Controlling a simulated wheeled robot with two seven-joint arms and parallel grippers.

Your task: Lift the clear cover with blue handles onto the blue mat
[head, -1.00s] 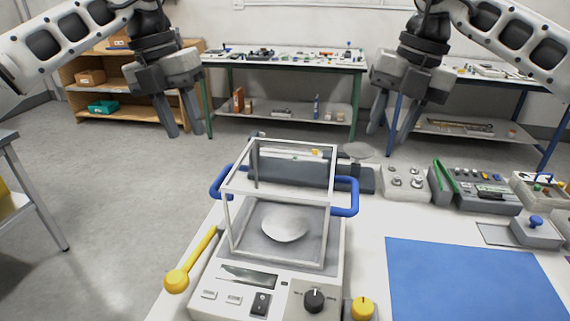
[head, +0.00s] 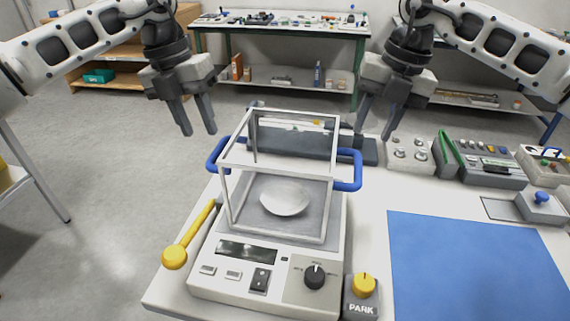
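The clear cover (head: 277,165) is a box with a pale frame and a blue handle on each side. It stands on the balance (head: 240,276), around a round silver pan (head: 284,198). The left handle (head: 213,154) and right handle (head: 352,170) are both free. The blue mat (head: 474,264) lies flat and bare on the table to the right. My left gripper (head: 198,131) is open and empty, above and left of the left handle. My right gripper (head: 376,134) is open and empty, above and a little right of the right handle.
A yellow lever (head: 190,235) stands left of the balance, and a yellow knob (head: 364,285) on a PARK block at its front right. Weight trays (head: 408,154) and a grey block with a blue knob (head: 540,206) line the table behind the mat.

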